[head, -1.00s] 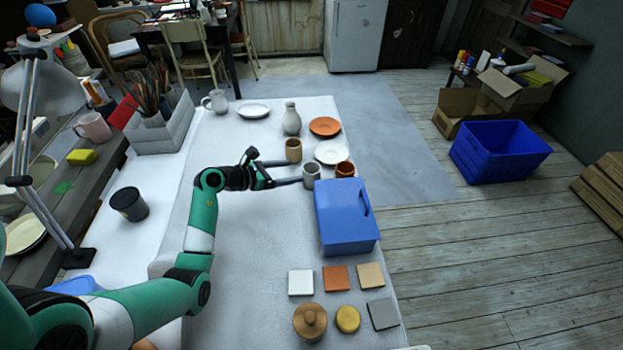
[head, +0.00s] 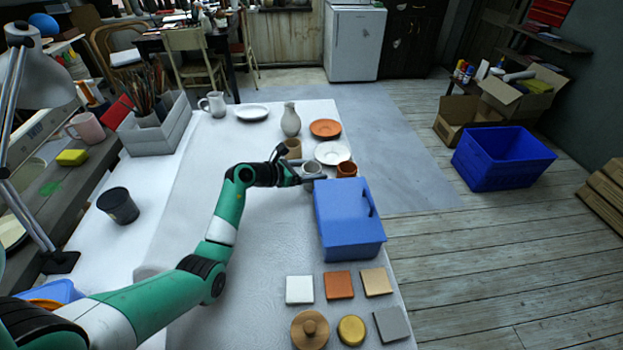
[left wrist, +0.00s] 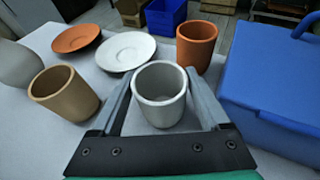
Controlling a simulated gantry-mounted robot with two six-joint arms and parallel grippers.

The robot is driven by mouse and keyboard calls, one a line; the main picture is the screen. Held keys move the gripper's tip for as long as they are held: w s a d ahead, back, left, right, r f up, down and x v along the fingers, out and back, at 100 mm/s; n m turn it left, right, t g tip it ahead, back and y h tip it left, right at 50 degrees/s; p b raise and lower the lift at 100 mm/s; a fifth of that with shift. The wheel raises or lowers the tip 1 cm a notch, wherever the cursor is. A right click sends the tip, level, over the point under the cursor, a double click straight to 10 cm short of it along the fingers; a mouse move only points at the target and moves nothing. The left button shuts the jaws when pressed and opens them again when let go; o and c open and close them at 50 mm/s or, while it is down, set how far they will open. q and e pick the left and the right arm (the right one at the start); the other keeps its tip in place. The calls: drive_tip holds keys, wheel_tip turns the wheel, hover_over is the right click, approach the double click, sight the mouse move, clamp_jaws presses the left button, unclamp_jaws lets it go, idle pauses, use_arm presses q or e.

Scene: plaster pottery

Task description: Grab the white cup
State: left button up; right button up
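The white cup, pale grey-white and upright, shows in the left wrist view (left wrist: 160,97) and in the head view (head: 312,167), partly hidden there by my gripper. My left gripper (head: 309,169) reaches it from the left. In the left wrist view my left gripper (left wrist: 160,88) is open, with one finger on each side of the cup. The fingers are close to its walls; I cannot tell whether they touch. My right gripper is not in view.
A tan cup (left wrist: 65,97) stands to the left and a terracotta cup (left wrist: 196,46) behind right. A white saucer (left wrist: 125,52) and an orange saucer (left wrist: 76,39) lie behind. A blue box (head: 346,218) is close on the right. A vase (head: 290,120) stands farther back.

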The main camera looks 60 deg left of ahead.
sight(312, 167)
use_arm(q)
drive_tip(key=c, duration=1)
wheel_tip(312, 167, up, 10)
drive_tip(key=p, duration=0.5)
drive_tip(key=shift+f+p, duration=0.15)
drive_tip(key=shift+p, duration=0.2)
drive_tip(key=shift+r, duration=0.2)
